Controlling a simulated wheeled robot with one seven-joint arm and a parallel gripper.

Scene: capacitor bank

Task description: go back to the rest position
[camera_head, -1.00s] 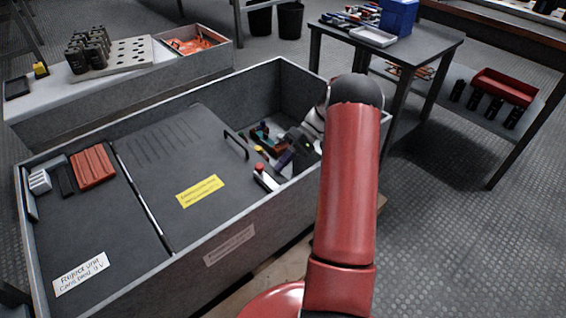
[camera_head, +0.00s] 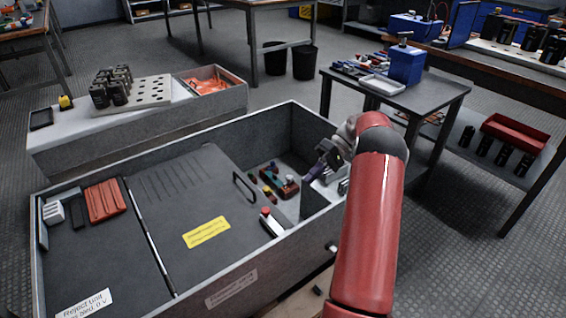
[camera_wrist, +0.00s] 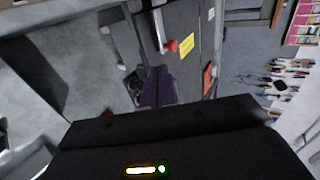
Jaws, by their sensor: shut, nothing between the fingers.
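My gripper (camera_head: 322,167) shows in the head view at the end of my red arm, above the open right-hand bay of the grey cabinet (camera_head: 230,272). Its dark purple fingers point down and to the left. They also show in the wrist view (camera_wrist: 157,88), pressed together with nothing between them. Below and left of the gripper, a dark red part with small coloured pieces (camera_head: 285,184) lies in the bay, apart from the fingers.
A lever with a red knob (camera_head: 266,213) stands beside the black lid with a yellow label (camera_head: 206,232). A black handle (camera_head: 245,187) rises at the lid's edge. A side table (camera_head: 440,95) stands right behind my arm. Floor at the right (camera_head: 470,250) is clear.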

